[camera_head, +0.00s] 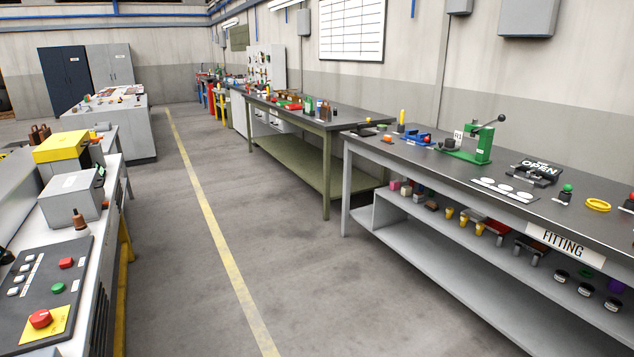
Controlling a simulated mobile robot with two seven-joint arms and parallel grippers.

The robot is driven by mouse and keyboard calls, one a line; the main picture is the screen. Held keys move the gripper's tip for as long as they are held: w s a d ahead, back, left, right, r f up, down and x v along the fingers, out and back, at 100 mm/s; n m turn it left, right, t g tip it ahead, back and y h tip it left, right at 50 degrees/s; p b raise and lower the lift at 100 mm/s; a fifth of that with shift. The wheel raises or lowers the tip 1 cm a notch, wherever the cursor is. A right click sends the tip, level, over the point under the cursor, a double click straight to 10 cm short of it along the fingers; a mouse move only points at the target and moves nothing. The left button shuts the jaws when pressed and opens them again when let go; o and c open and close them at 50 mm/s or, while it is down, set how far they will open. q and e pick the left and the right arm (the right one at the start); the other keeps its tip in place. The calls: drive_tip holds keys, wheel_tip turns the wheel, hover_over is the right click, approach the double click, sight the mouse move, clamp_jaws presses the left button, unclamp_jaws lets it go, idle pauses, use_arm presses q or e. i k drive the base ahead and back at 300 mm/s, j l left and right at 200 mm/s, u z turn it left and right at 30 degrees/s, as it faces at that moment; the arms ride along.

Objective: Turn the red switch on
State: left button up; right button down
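A dark control panel (22,290) lies on the bench at the lower left. A large round red knob (40,318) sits on a yellow plate at its near end. A smaller red button (66,262) and a green button (57,287) are farther along it, with several pale switches (18,279) on its left side. I cannot tell which red control is the red switch, or whether it is on or off. Neither of my grippers is in view.
A yellow-lined floor aisle (215,235) runs clear between the benches. Boxes (72,194) stand on the left bench beyond the panel. On the right, a grey FITTING bench (430,150) holds tools and a green press (470,145); a green-legged bench (300,150) stands behind.

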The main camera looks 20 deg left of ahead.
sight(41, 318)
drive_tip(key=i+j+u, duration=0.15)
drive_tip(key=u, duration=0.3)
drive_tip(key=i+u, duration=0.6)
drive_tip(key=u, duration=0.25)
drive_tip(key=i+u, duration=0.25)
drive_tip(key=u, duration=0.15)
drive_tip(key=l, duration=0.1)
